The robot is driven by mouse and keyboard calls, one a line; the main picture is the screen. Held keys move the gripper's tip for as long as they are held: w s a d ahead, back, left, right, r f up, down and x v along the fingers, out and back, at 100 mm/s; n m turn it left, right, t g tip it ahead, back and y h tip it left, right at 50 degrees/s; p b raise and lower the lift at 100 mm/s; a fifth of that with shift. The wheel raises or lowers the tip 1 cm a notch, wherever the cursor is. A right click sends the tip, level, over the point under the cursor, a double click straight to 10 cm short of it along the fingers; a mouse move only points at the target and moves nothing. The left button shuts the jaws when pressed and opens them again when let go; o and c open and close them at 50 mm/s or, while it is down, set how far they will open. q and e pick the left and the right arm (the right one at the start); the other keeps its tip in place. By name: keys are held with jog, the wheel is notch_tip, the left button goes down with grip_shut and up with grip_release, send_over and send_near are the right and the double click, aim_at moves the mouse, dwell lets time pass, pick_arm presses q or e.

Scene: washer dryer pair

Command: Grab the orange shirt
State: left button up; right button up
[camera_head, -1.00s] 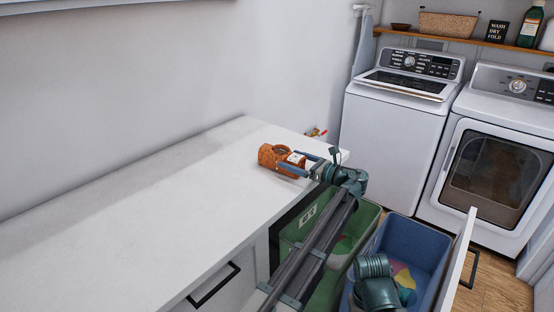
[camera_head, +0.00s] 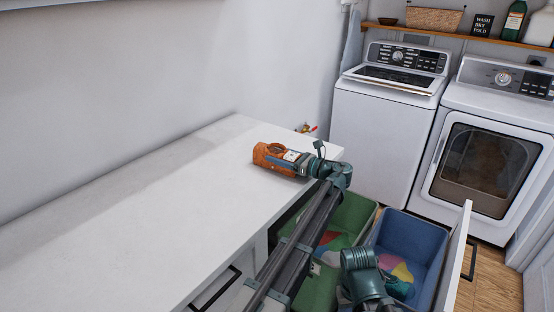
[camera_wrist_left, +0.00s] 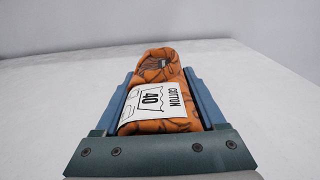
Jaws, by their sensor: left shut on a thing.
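The orange shirt (camera_head: 267,154) is a rolled, patterned bundle on the white counter, near its right end. In the left wrist view the shirt (camera_wrist_left: 158,62) has a white label reading "COTTON 40" and lies between both fingers. My left gripper (camera_head: 289,162) is shut on it, coming from the right side. The left gripper's blue fingers (camera_wrist_left: 160,95) flank the roll on both sides. Whether the shirt touches the counter is hard to tell. My right arm shows at the bottom over the blue bin, but its fingers cannot be made out.
The white counter (camera_head: 130,230) is clear to the left. Below its right end, a pulled-out drawer holds a green bin (camera_head: 352,215) and a blue bin (camera_head: 425,232) with colourful cloth. A white washer (camera_head: 380,130) and a dryer (camera_head: 490,165) stand at the back right.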

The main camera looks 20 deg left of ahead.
aim_at(279, 147)
pick_arm(q)
jog(key=shift+c, duration=0.4)
jog(key=shift+r, duration=0.15)
jog(key=shift+r+p, duration=0.9)
jog(key=shift+p, duration=0.1)
notch_tip(279, 147, up, 2)
jog(key=shift+p, duration=1)
jog(key=s+d+r+p, duration=0.1)
jog(key=s+d, duration=0.3)
jog(key=s, duration=1.1)
jog(key=shift+s, duration=0.25)
